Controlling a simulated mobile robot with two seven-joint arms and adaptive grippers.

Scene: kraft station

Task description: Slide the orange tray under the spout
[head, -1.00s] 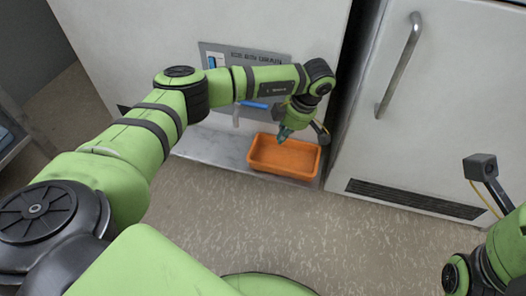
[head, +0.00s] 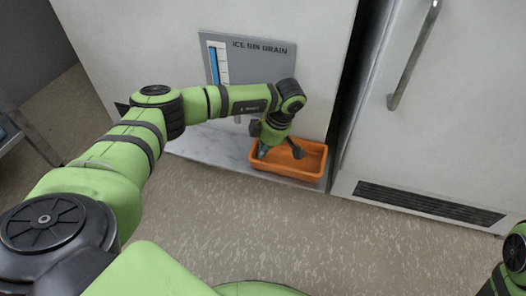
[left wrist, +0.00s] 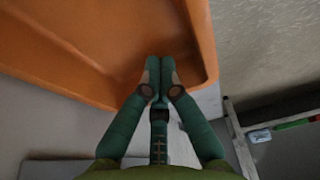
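The orange tray (head: 311,160) sits at the right end of a pale ledge (head: 205,146), low against the front of the ice bin. My left gripper (head: 263,151) points down inside the tray, near its left side wall. In the left wrist view its two fingers (left wrist: 160,68) are together with nothing seen between them, over the orange tray's inside (left wrist: 95,35). I cannot tell whether the fingertips touch the wall. A small part of the pale spout (head: 237,119) shows below my left forearm, left of the tray. My right gripper is out of view.
A grey "ICE BIN DRAIN" panel (head: 270,62) with a blue gauge is on the bin front behind my arm. A white cabinet (head: 400,140) with a long handle stands right of the tray across a dark gap. The ledge left of the tray is clear.

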